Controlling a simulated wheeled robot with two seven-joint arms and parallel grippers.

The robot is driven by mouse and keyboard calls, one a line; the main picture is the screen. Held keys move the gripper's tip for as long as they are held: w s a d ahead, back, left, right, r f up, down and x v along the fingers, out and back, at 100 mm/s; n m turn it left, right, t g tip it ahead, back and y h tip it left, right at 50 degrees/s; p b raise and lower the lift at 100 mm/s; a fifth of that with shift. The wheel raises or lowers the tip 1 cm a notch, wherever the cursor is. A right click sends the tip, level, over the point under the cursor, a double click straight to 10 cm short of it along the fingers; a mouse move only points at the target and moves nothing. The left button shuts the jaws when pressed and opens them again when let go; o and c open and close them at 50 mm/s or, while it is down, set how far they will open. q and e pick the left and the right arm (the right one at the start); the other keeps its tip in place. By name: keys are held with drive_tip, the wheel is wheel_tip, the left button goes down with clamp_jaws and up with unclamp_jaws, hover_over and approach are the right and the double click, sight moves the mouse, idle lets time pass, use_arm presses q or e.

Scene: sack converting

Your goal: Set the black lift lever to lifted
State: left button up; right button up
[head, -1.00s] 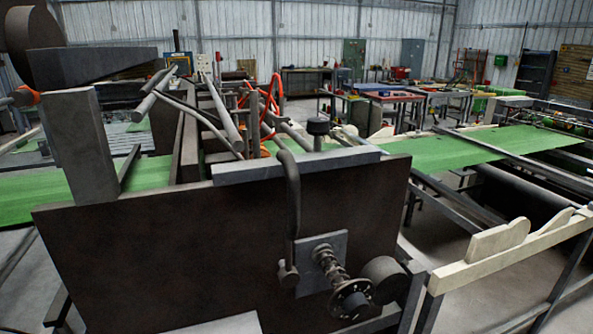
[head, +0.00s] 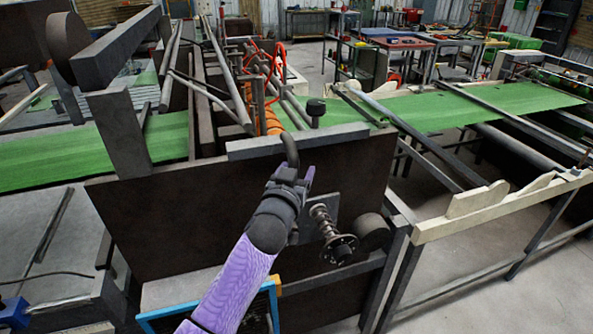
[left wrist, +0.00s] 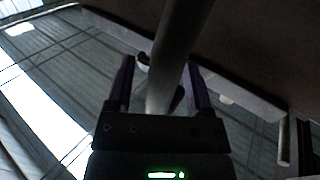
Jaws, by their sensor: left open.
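The black lift lever (head: 291,148) is a curved dark bar on the front of the large dark machine panel (head: 180,220). Its top bend shows above my left gripper (head: 293,174); its lower part is hidden behind my gripper and wrist. In the left wrist view, a grey round bar, seemingly the lever (left wrist: 176,45), runs between the two fingers of my left gripper (left wrist: 160,72). The fingers stand apart on either side of it, and I cannot tell whether either touches it. My right gripper is not in view.
A spring-wound shaft with a disc (head: 338,246) and a dark roller (head: 371,232) stick out just right of my wrist. A black knob (head: 316,107) stands above the panel. A blue-edged frame (head: 215,290) lies below my forearm. Green sheet (head: 440,108) runs to the right.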

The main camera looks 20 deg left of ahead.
use_arm(q)
drive_tip(key=shift+w, duration=0.3)
drive_tip(key=shift+c, duration=0.2)
clamp_jaws()
idle(1.1)
